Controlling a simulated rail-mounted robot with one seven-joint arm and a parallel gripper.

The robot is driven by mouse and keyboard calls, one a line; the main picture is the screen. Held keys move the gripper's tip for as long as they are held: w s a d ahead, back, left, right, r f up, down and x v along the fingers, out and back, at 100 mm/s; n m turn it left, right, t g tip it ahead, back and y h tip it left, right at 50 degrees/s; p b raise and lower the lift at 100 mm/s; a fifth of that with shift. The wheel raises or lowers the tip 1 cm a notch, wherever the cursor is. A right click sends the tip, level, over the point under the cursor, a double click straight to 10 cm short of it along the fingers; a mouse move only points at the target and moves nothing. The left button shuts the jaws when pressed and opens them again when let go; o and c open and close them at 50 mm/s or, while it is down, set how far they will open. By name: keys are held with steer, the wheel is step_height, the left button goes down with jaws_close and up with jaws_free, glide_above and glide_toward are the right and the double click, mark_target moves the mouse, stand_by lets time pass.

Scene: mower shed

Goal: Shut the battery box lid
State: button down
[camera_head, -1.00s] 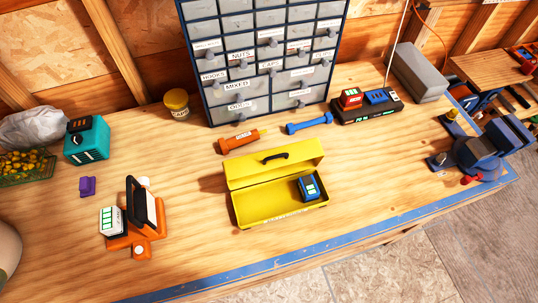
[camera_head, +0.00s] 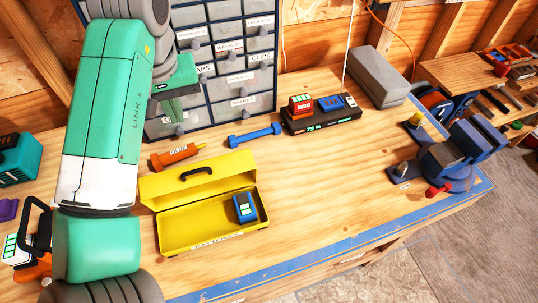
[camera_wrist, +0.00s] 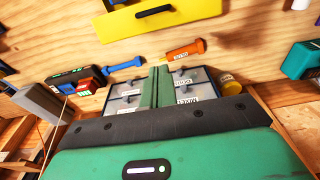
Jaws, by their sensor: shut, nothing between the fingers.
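The yellow battery box (camera_head: 225,228) sits on the wooden bench, and its lid (camera_head: 165,187) stands open at the back, black handle on top. A blue battery (camera_head: 245,208) with a green-and-white marking is in the right part of the box. My gripper (camera_head: 174,117) is behind and above the box, in front of the drawer cabinet, fingers together and empty. The wrist view shows its closed green fingers (camera_wrist: 157,72) and the yellow lid (camera_wrist: 185,18) with its handle at the top edge, clear of the fingers.
An orange grease tube (camera_head: 178,155) and blue tool (camera_head: 255,136) lie behind the box. A charger (camera_head: 322,122) with red and blue batteries stands farther right. The drawer cabinet (camera_head: 235,55) rises behind. Bench space right of the box is clear.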

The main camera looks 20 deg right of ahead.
steer(key=p, duration=0.2)
glide_above(193, 167)
steer(key=f, duration=0.7)
steer(key=s+f, duration=0.1)
steer(key=f, duration=0.3)
steer(key=shift+s+f, duration=0.2)
steer(key=shift+s, duration=0.1)
